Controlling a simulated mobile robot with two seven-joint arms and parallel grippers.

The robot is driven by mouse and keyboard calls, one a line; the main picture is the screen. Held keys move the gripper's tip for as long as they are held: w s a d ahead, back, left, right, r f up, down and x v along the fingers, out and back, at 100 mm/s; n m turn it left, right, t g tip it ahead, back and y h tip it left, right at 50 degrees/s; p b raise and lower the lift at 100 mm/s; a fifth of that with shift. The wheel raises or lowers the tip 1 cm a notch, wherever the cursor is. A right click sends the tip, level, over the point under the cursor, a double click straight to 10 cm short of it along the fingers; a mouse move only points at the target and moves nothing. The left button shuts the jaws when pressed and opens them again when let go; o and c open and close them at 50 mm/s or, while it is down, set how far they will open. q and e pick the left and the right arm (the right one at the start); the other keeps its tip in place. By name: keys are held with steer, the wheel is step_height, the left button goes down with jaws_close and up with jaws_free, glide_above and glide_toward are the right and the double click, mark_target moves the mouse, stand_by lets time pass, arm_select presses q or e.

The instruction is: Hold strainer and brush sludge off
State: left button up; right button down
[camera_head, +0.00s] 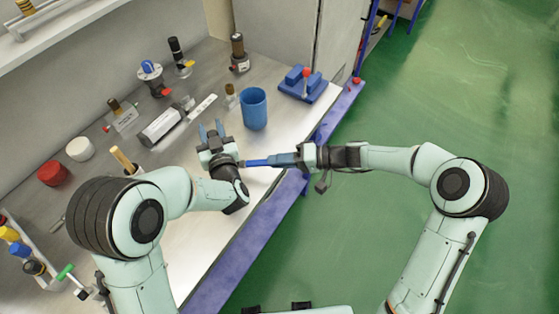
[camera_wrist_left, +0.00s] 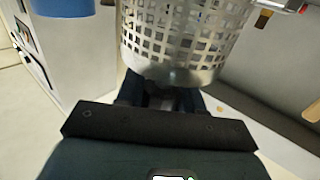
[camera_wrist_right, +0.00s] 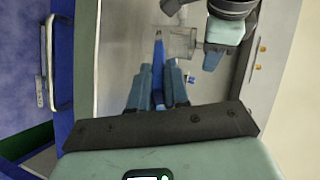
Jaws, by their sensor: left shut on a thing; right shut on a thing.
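The strainer (camera_wrist_left: 185,35) is a perforated metal basket. My left gripper (camera_wrist_left: 160,100) is shut on its near end in the left wrist view. In the right wrist view the strainer (camera_wrist_right: 181,42) is a pale mesh shape beside my left gripper (camera_wrist_right: 207,47). In the head view my left gripper (camera_head: 211,132) is over the bench, and I cannot make out the strainer there. My right gripper (camera_head: 278,160) is shut on a blue-handled brush (camera_head: 257,162), which points left towards the left wrist. The brush (camera_wrist_right: 158,75) also shows between the right fingers, its tip near the strainer. I cannot tell whether they touch or see any sludge.
A blue cup (camera_head: 254,108) stands beyond the left gripper. A blue fixture with a red knob (camera_head: 303,85) sits at the bench's right end. A grey cylinder (camera_head: 161,126) and red (camera_head: 53,173) and white (camera_head: 80,148) lids lie left. Green floor is open at right.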

steer(key=shift+r, duration=0.1)
steer(key=shift+a+r, duration=0.1)
steer(key=shift+r, duration=0.4)
steer(key=shift+r, duration=0.1)
steer(key=shift+s+r, duration=0.15)
steer(key=shift+r, duration=0.35)
steer(key=shift+r, duration=0.1)
steer(key=shift+a+r, duration=0.15)
steer(key=shift+r, duration=0.35)
steer(key=shift+f, duration=0.2)
steer(key=shift+s+f, duration=0.1)
steer(key=shift+f, duration=0.35)
steer(key=shift+f, duration=0.2)
